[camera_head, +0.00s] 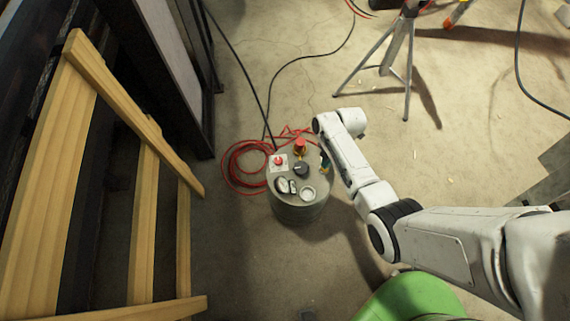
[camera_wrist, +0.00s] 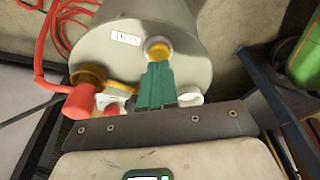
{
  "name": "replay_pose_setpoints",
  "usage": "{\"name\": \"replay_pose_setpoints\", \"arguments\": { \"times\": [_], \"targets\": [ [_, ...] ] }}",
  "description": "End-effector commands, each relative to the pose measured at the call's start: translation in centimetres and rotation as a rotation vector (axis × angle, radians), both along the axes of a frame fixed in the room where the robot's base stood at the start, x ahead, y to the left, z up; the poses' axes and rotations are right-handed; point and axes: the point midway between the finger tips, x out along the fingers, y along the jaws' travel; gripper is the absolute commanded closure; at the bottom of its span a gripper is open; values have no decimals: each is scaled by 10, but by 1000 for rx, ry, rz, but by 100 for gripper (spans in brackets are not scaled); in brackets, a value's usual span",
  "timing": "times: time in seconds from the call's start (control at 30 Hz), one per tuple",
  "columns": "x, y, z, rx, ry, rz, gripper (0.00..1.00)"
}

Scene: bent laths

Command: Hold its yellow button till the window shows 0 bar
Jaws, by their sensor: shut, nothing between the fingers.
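A grey metal canister (camera_head: 297,212) stands on the floor with several fittings on its top; it also shows in the wrist view (camera_wrist: 185,20). In the wrist view a round yellow button (camera_wrist: 158,49) in a pale ring sits on the canister. Next to it is a small white window (camera_wrist: 126,38) with dark characters, too small to read surely. My gripper (camera_wrist: 157,68) has its teal fingers shut and empty, their tips at the button's lower edge. I cannot tell whether they press it. In the head view my gripper (camera_head: 324,161) is at the canister's right rim, and the button is hidden.
A red knob (camera_wrist: 77,101) on a brass fitting is close left of my fingers. A coiled red hose (camera_head: 240,166) lies left of the canister. A grey tripod (camera_head: 385,68) stands behind, wooden laths (camera_head: 60,150) at left. A green object (camera_head: 410,297) is in front.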

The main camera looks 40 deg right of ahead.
Motion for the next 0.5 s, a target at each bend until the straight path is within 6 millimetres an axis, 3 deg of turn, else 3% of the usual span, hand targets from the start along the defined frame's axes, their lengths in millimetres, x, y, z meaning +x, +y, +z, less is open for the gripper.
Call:
{"name": "replay_pose_setpoints", "arguments": {
  "times": [0.5],
  "targets": [
    [0, 0, -8, 0, 0, 0, 100]
  ]
}}
